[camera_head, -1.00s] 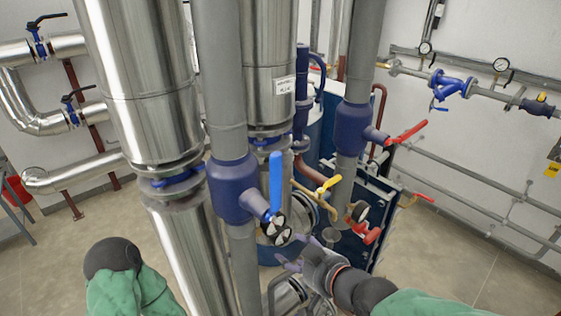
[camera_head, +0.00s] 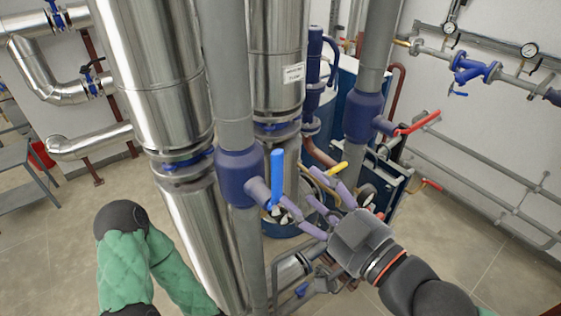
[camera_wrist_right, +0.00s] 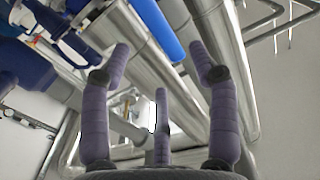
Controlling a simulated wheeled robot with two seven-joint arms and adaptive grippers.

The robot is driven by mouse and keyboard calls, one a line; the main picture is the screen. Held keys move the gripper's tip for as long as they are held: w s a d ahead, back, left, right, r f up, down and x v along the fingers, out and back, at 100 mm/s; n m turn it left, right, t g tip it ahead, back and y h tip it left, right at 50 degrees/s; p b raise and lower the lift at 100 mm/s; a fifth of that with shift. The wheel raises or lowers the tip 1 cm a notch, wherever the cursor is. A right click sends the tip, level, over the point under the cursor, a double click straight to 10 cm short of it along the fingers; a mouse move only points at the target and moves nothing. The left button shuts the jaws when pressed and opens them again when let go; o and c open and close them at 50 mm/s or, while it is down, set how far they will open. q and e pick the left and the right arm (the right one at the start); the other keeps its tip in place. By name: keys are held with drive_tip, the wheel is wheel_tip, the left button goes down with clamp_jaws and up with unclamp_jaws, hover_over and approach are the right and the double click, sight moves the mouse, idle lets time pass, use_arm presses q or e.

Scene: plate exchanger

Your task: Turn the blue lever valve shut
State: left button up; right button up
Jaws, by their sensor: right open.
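The blue lever (camera_head: 277,177) stands upright on a dark blue valve body (camera_head: 240,178) on a grey vertical pipe. It also shows in the right wrist view as a blue bar (camera_wrist_right: 160,30) at the top, beyond the fingers. My right gripper (camera_head: 312,196) is open, its purple fingers spread, just right of and below the lever's lower end in the head view. The fingers (camera_wrist_right: 160,65) hold nothing in the wrist view. Whether a finger touches the valve is unclear. My left arm shows at the lower left, but its gripper is out of view.
A second dark blue valve (camera_head: 362,117) with a red lever (camera_head: 417,123) is to the right. A yellow lever (camera_head: 337,168) sits close behind my right fingers. Large silver pipes (camera_head: 150,80) stand left. The floor (camera_head: 470,240) at right is open.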

sight(283, 171)
drive_tip(key=p+x, duration=0.1)
drive_tip(key=x, duration=0.7)
drive_tip(key=shift+w+a+p, duration=0.1)
drive_tip(key=shift+w+p, duration=0.05)
drive_tip(key=shift+p, duration=0.2)
clamp_jaws()
